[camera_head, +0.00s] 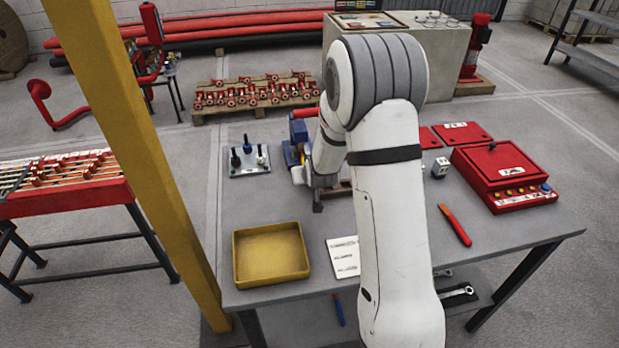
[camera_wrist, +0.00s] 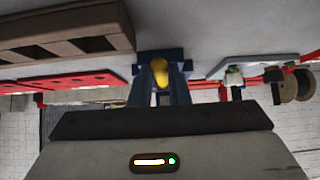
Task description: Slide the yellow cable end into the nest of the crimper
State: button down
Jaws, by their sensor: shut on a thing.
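The crimper (camera_head: 292,155) is a blue device with a red part at its top, on the workbench left of my arm. My arm covers its right side. In the wrist view, which looks upside down, my gripper (camera_wrist: 161,74) is shut on the yellow cable end (camera_wrist: 160,68), seen nearly end-on between the two dark fingers. A dark blue block, apparently part of the crimper (camera_wrist: 180,56), lies right behind the cable end. I cannot tell whether the cable end is inside the nest or just in front of it. The fingers are mostly hidden in the head view.
A yellow post (camera_head: 140,140) stands at the left.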

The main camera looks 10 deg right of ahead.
jog(key=shift+w, duration=0.4)
jog(key=c, duration=1.3)
grip_release()
jog(key=v, duration=0.8)
jog(key=shift+b, duration=0.35)
jog(key=shift+f, duration=0.1)
jog(key=s+r+g, duration=0.2)
jog(key=s+r, duration=0.2)
jog(key=s, duration=0.6)
jog(key=s+r+g, duration=0.2)
jog(key=s+r, duration=0.2)
jog(key=s, duration=0.6)
jog(key=s+r+g, duration=0.2)
jog(key=s+r, duration=0.2)
jog(key=s, duration=0.6)
jog(key=shift+d+g+p, duration=0.3)
jog(key=shift+d+p, duration=0.05)
jog(key=shift+p, duration=0.05)
